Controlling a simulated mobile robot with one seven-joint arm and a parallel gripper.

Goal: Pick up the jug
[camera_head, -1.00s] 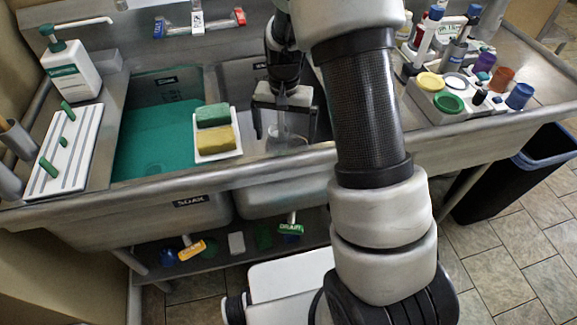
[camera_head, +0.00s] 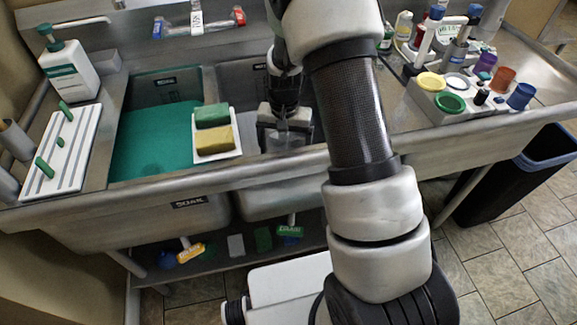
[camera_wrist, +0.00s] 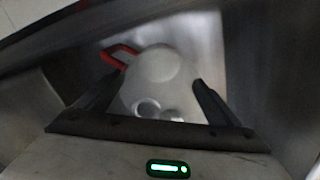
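The jug (camera_wrist: 158,68) shows in the wrist view as a pale, rounded body with a red handle on its upper left. My gripper (camera_wrist: 157,82) is open there, with one dark finger on each side of the jug; I cannot tell whether either finger touches it. In the head view my gripper (camera_head: 286,143) is low in the right sink basin. The jug is hard to make out in that view, largely hidden by my gripper.
A tray with green and yellow sponges (camera_head: 214,140) sits just left of my gripper. The teal-filled soak basin (camera_head: 150,150) lies farther left. The sink's front rim (camera_head: 270,173) is close. A rack with coloured caps (camera_head: 460,98) stands right.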

